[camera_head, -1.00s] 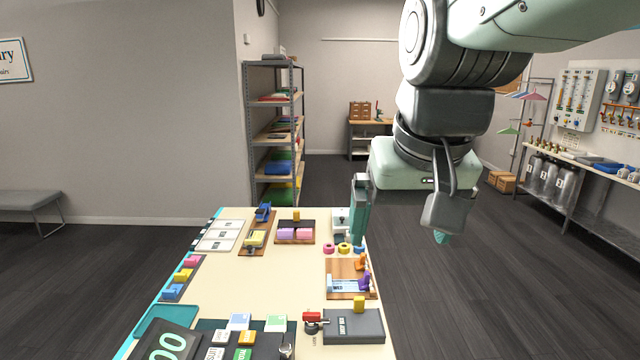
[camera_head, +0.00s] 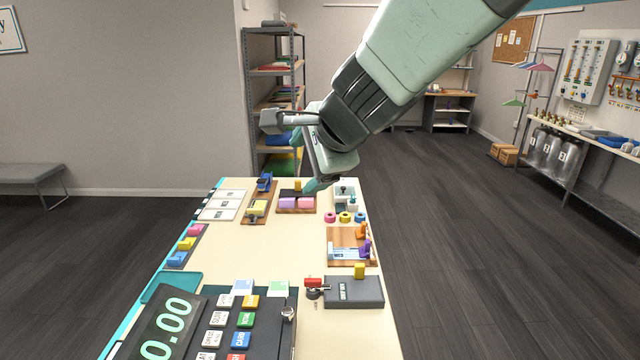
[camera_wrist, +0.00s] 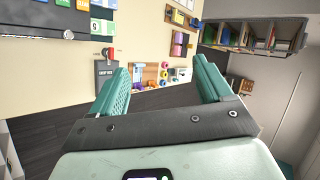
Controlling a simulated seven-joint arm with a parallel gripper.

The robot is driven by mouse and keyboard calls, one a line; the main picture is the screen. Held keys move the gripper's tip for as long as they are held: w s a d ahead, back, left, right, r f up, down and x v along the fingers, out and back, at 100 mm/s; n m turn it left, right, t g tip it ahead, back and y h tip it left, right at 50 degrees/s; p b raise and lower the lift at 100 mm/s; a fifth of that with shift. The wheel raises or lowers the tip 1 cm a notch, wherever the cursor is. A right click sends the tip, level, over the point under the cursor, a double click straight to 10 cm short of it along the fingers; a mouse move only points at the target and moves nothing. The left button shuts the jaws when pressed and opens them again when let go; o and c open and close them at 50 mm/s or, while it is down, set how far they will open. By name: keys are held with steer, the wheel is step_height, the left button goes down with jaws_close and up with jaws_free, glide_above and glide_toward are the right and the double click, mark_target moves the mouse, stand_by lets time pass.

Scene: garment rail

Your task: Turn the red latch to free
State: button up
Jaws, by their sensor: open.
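The red latch (camera_head: 313,283) is a small red handle on a dark round pivot. It sits against the left side of a grey box (camera_head: 368,291) with a yellow block (camera_head: 359,270) on its back edge. In the wrist view the latch (camera_wrist: 108,53) shows upper left, above the dark box (camera_wrist: 106,76). Small lettering by the latch is too small to read. My gripper (camera_head: 318,186) is over the far end of the table in the head view, well away from the latch. In the wrist view its two teal fingers (camera_wrist: 161,72) are wide apart with nothing between them.
A cash register (camera_head: 215,325) with coloured keys stands left of the latch. A wooden tray (camera_head: 338,262) with purple and orange pieces and several coloured rings (camera_head: 345,218) lie behind the box. The table's middle (camera_head: 265,250) is clear.

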steer(key=w+a+f+m, duration=0.1)
steer(key=w+f+m, duration=0.5)
steer(key=w+m, duration=0.15)
steer(key=m+h, duration=0.3)
steer(key=m, duration=0.3)
glide_above(313, 280)
steer(key=s, duration=0.3)
step_height(313, 280, down, 9)
steer(key=w+f+m+g, duration=0.1)
steer(key=f+m, duration=0.2)
steer(key=f, duration=0.5)
steer(key=f+m+g+h, duration=0.1)
steer(key=f+m, duration=0.2)
steer(key=f, duration=0.6)
steer(key=w+f+m+g+h, duration=0.1)
steer(key=f+m, duration=0.2)
steer(key=f, duration=0.5)
steer(key=shift+w+f+m+g, duration=0.2)
steer(key=shift+w+m+g, duration=0.1)
steer(key=shift+m+g, duration=0.1)
steer(key=c, duration=1)
steer(key=shift+c, duration=0.2)
